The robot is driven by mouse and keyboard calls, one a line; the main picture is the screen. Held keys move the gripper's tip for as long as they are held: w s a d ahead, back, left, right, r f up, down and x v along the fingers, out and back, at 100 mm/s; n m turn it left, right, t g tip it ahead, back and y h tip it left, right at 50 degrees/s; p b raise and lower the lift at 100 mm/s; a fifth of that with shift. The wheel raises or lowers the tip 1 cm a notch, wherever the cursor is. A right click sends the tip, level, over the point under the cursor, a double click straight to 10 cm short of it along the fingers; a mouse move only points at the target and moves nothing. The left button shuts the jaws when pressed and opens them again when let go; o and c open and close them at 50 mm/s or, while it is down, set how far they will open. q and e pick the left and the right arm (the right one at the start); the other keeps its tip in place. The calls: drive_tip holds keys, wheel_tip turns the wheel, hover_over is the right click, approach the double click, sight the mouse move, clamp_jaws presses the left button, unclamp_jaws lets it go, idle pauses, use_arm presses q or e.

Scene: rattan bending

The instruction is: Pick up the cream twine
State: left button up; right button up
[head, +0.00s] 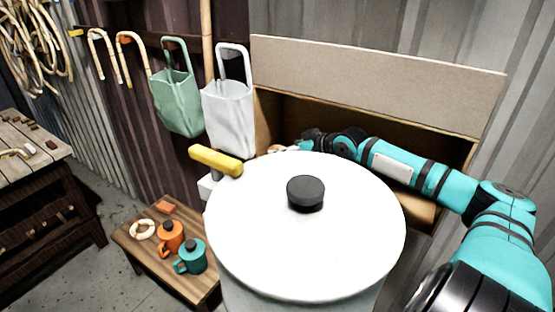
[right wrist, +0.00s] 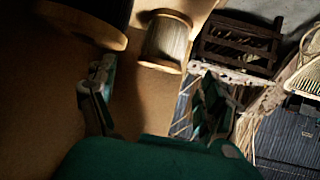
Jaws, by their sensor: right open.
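A spool of pale twine (right wrist: 166,43), greyish cream in the shade, stands in the right wrist view with wooden discs at its ends. My right gripper (right wrist: 155,98) is open and empty, with the spool ahead of and between its fingers but apart from them. In the head view my right arm reaches into the open wooden box (head: 489,88), and its gripper (head: 312,141) is partly hidden behind a white lid. A tan piece (head: 284,148) beside it is too small to name. My left gripper is in neither view.
A dark spool (right wrist: 88,16) stands close left of the pale one. A large white lid (head: 345,235) with a black knob fills the front, near a yellow handle (head: 216,161). A low bench (head: 143,262) holds orange and teal mugs. Green and white holders hang on the wall.

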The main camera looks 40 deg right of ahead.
drive_tip(key=shift+w+f, duration=0.15)
drive_tip(key=shift+w, duration=0.15)
drive_tip(key=p+x, duration=0.1)
drive_tip(key=x, duration=0.3)
drive_tip(key=shift+s+p, duration=0.1)
drive_tip(key=shift+p, duration=0.2)
drive_tip(key=shift+w+f, duration=0.25)
drive_tip(key=shift+f, duration=0.05)
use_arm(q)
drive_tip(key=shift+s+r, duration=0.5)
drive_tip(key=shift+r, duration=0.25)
use_arm(e)
drive_tip(key=c, duration=1.3)
